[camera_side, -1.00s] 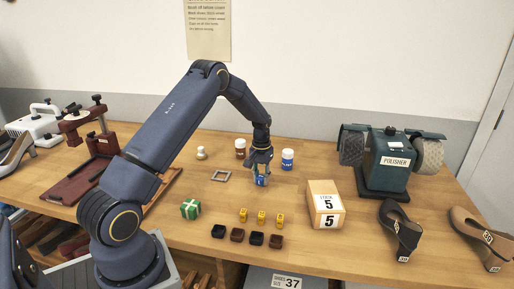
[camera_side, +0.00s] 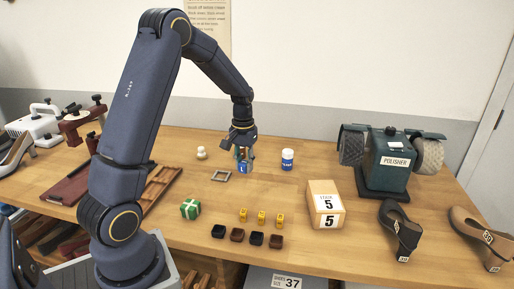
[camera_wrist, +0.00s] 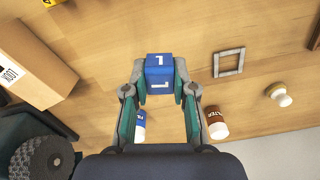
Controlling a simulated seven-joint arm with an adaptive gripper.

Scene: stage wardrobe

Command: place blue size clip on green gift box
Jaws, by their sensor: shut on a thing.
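The blue size clip (camera_wrist: 159,78) is a small blue block with a white L mark, held between the fingertips of my gripper (camera_wrist: 160,88) in the wrist view. In the side view the clip (camera_side: 244,167) hangs under my gripper (camera_side: 242,152), over the back middle of the table. My gripper is shut on it. The green gift box (camera_side: 190,208) with a white ribbon sits on the table at the front left of the gripper. It does not show in the wrist view.
A grey square frame (camera_side: 221,175) lies just left of the clip. A blue-labelled bottle (camera_side: 287,160) stands to its right. Yellow clips (camera_side: 261,217) and dark blocks (camera_side: 256,238) stand in rows in front. A card box (camera_side: 326,208) stands right. Table between frame and gift box is clear.

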